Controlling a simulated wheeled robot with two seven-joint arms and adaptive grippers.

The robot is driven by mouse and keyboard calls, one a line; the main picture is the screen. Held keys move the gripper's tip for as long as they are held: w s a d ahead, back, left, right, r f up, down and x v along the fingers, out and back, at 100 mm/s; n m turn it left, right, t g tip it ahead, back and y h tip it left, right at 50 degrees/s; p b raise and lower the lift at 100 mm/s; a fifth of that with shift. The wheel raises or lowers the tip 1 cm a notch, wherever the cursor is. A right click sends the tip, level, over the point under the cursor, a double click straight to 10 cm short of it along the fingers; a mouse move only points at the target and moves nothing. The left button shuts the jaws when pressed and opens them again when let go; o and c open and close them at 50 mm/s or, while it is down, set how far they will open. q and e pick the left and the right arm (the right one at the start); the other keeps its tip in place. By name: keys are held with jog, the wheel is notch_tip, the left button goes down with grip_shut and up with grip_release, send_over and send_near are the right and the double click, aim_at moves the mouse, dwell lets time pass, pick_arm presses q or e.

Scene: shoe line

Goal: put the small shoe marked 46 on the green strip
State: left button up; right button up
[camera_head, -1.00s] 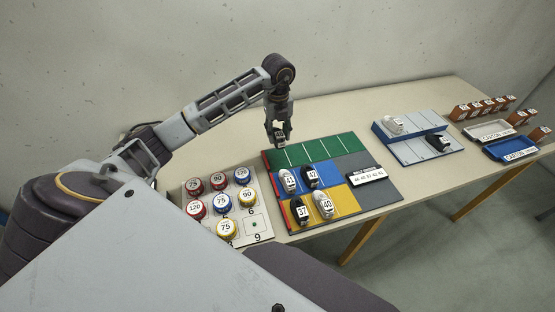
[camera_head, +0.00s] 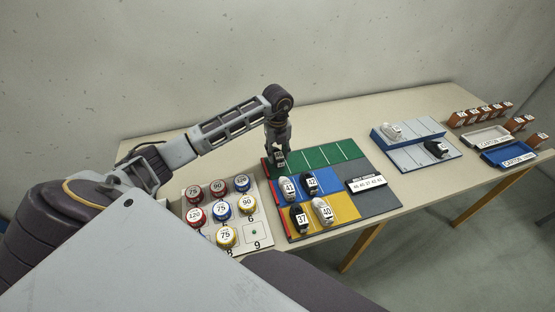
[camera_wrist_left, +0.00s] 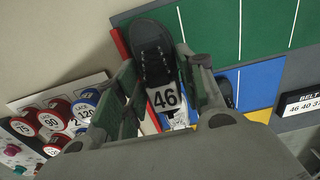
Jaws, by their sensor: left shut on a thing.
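The small black shoe marked 46 (camera_head: 280,160) is between the fingers of my left gripper (camera_head: 278,147), which is shut on it. In the left wrist view the shoe (camera_wrist_left: 151,48) points away, with its white 46 label facing the camera. The green strip (camera_head: 325,154) runs along the back of the coloured board, divided by white lines. The shoe is over the strip's left end, near the red edge; I cannot tell if it touches. The strip also shows in the wrist view (camera_wrist_left: 208,32). My right gripper is not in view.
Shoes 41 (camera_head: 289,188) and 42 (camera_head: 310,182) stand on blue, 37 (camera_head: 299,218) and 40 (camera_head: 323,211) on yellow. A belt-order sign (camera_head: 366,184) lies on grey. Several round tins (camera_head: 221,209) sit on a white board at left. The strip's right part is clear.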

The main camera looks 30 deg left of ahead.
pick_arm(q)
jog(key=shift+f, duration=1.8)
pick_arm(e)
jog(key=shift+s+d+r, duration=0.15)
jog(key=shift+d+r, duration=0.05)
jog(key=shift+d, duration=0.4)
pick_arm(q)
jog(key=shift+f, duration=0.15)
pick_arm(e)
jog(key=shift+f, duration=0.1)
pick_arm(q)
jog(key=o, duration=1)
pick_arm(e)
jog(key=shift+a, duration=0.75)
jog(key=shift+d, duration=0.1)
